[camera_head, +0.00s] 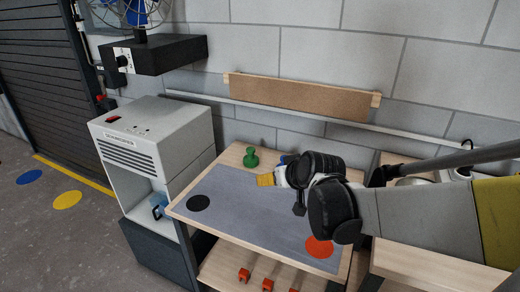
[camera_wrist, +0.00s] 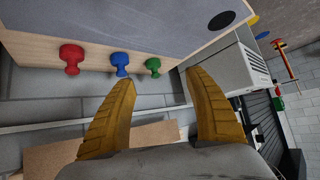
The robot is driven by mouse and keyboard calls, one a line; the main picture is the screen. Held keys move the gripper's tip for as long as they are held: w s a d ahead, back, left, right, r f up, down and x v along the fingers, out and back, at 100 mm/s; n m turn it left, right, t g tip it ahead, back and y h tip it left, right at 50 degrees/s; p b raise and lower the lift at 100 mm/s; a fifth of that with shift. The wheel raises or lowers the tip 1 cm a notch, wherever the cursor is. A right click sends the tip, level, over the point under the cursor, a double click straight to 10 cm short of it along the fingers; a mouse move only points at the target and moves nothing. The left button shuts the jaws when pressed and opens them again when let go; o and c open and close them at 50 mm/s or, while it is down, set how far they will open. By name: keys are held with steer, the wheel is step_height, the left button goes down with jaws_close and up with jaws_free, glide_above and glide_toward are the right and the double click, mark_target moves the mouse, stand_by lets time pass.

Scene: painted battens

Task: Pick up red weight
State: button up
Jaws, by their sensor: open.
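The red weight (camera_wrist: 71,58) stands near the table's back edge in the wrist view, at the left end of a row. The blue weight (camera_wrist: 120,63) is beside it and the green weight (camera_wrist: 153,66) is at the row's right end. In the head view the green weight (camera_head: 251,157) is clear and my arm hides the red one. My gripper (camera_head: 266,180) is above the grey mat (camera_head: 235,205). In the wrist view its yellow fingers (camera_wrist: 160,78) are spread and empty. The green weight appears between the fingertips, and the red weight lies left of both fingers.
The mat has a black disc (camera_head: 198,202) and an orange-red disc (camera_head: 320,247). Several red items (camera_head: 267,284) sit on the lower shelf. A white machine (camera_head: 150,150) stands left of the table. A brown board (camera_head: 300,97) and a rail are on the wall behind.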

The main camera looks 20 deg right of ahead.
steer(key=w+d+f+m+t+h, duration=0.1)
steer(key=d+f, duration=0.3)
steer(key=d, duration=0.5)
steer(key=w+d+f+m+h, duration=0.1)
steer(key=w+d+f, duration=0.3)
steer(key=d, duration=0.5)
steer(key=w+d+f+m+t+h, duration=0.1)
steer(key=w+d+f+h, duration=0.1)
steer(key=d+f, duration=0.3)
steer(key=shift+w+d+f+t+h, duration=0.1)
steer(key=shift+w+d+h, duration=0.1)
steer(key=shift+d, duration=0.5)
steer(key=shift+w+d+f+t+h, duration=0.1)
steer(key=shift+w+d, duration=0.1)
steer(key=shift+d, duration=0.55)
steer(key=shift+w+d+t+h, duration=0.1)
steer(key=shift+w+d, duration=0.1)
steer(key=shift+d, duration=0.5)
steer(key=b+x, duration=0.1)
steer(key=x, duration=0.1)
steer(key=b+x, duration=0.2)
steer(key=shift+w+a+f, duration=0.15)
steer(key=shift+w+f, duration=0.15)
steer(key=shift+w+d, duration=0.2)
steer(key=shift+w, duration=0.2)
jaws_close()
